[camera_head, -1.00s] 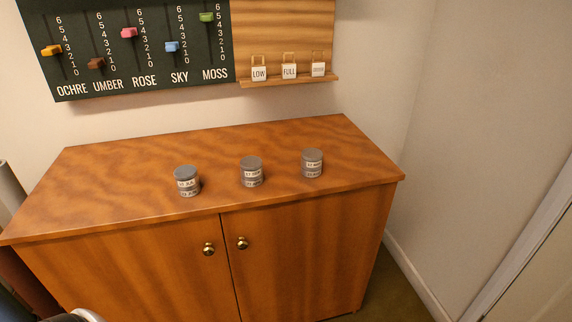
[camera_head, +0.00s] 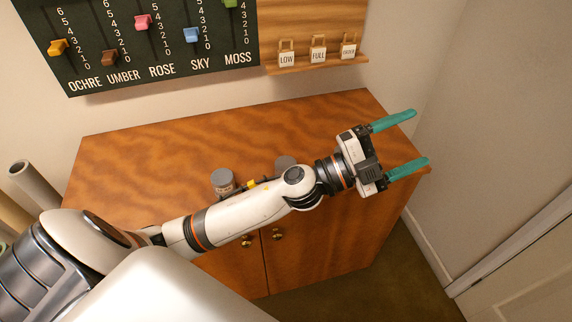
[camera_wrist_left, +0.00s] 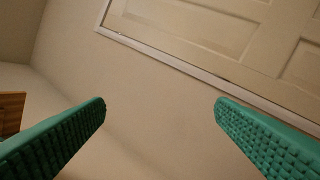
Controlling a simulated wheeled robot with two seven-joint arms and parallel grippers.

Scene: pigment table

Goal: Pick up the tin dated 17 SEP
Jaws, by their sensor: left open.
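My left gripper (camera_head: 408,145) is open and empty, reaching over the right end of the cabinet top with its green fingers pointing right. In the left wrist view the two green fingers (camera_wrist_left: 160,125) stand wide apart with only wall and door between them. A grey tin (camera_head: 223,182) stands upright on the cabinet top behind my forearm; its label is too small to read. A second grey tin (camera_head: 285,163) shows only its upper part above my arm. A third tin is hidden, probably by my arm. I cannot tell which tin is dated 17 SEP. My right gripper is not in view.
The wooden cabinet (camera_head: 130,160) has free room on its left and back top. A dark slider board (camera_head: 150,50) and a small shelf with tags (camera_head: 318,52) hang on the wall behind. A panelled door (camera_head: 530,260) is at the right.

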